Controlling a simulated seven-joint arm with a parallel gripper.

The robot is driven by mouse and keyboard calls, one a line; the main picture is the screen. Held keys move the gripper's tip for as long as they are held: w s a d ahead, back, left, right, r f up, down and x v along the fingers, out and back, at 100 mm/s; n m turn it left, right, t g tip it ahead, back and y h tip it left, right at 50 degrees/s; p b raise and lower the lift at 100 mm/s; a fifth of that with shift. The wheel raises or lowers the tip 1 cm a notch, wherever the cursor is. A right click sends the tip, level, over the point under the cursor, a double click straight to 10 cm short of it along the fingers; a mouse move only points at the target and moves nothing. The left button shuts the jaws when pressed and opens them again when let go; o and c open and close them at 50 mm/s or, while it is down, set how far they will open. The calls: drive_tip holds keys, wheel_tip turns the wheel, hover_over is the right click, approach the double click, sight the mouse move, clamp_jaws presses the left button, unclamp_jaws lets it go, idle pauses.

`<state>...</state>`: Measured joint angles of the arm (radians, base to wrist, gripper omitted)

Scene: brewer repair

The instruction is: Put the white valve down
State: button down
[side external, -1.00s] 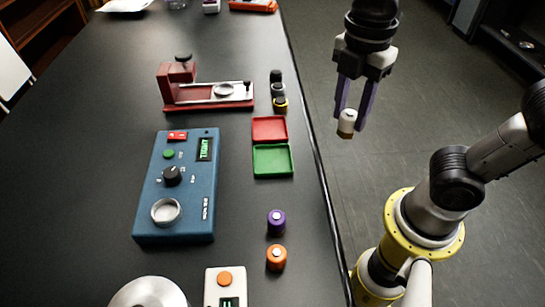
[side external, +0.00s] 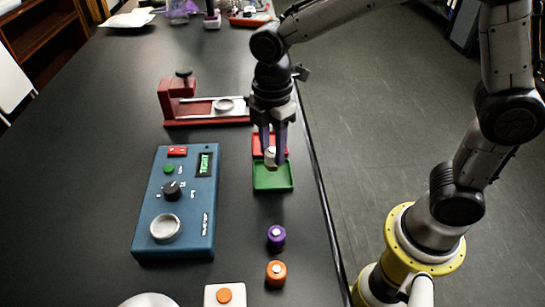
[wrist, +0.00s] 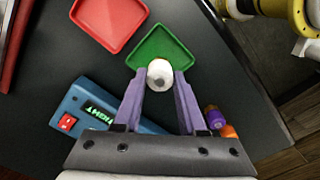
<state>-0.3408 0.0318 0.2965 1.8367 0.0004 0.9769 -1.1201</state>
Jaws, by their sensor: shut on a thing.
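My gripper (side external: 271,152) is shut on the white valve (side external: 271,160), a small white cylinder held between purple fingers. The valve also shows between the fingertips in the wrist view (wrist: 160,73). In the side view it overlaps the far part of the green tray (side external: 272,182), near the red tray (side external: 257,149). In the wrist view it overlaps a corner of the green tray (wrist: 172,45), and the red tray (wrist: 108,18) lies to the upper left. Both trays look empty where visible. I cannot tell how high the valve is above the tray.
A blue tester (side external: 180,205) reading "TIGHT" stands left of the trays. A red clamp fixture (side external: 190,105) stands behind. Purple (side external: 276,236) and orange (side external: 276,273) caps stand in front of the green tray. The table's right edge runs close by.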

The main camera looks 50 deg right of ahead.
sight(272, 151)
drive_tip(key=shift+f, duration=1.5)
drive_tip(key=shift+f, duration=0.1)
drive_tip(key=shift+c, duration=2.4)
unclamp_jaws()
drive_tip(key=shift+f, duration=0.1)
